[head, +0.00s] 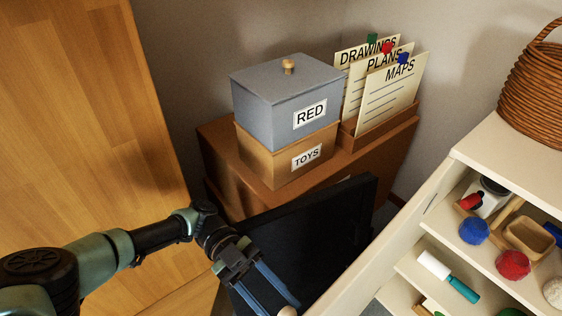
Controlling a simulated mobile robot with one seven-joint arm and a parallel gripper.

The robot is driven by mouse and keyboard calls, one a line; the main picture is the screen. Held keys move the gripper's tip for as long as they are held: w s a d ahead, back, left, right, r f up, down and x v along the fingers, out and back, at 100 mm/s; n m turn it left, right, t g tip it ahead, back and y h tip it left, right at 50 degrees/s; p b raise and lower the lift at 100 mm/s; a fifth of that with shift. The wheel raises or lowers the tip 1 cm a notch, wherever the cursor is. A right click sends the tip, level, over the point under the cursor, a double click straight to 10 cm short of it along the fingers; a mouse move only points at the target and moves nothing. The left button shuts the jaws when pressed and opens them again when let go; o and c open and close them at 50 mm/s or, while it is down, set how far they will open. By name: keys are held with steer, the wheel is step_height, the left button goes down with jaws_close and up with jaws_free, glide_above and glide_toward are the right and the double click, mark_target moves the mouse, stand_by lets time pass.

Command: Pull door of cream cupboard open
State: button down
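The cream cupboard (510,155) stands at the right, and its shelves and contents are in view. A cream panel (385,248), which looks like its door standing open, slants from the cupboard's front corner down to the bottom edge. A small pale round knob (288,311) shows at the bottom edge, left of this panel. My gripper (276,303) reaches down to the knob, with its two blue fingers apart. The bottom edge cuts off the fingertips, so I cannot tell whether they grip the knob.
A black panel (325,240) stands just behind my gripper. A brown cabinet (225,165) holds a grey RED box (270,95), a TOYS box (265,155) and upright cards (385,95). A wooden panel (80,110) fills the left. A wicker basket (535,95) stands on the cupboard.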

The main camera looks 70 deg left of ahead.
steer(key=shift+c, duration=2.3)
jaws_free()
step_height(320, 180, up, 10)
steer(key=p, duration=0.5)
steer(key=shift+p, duration=0.35)
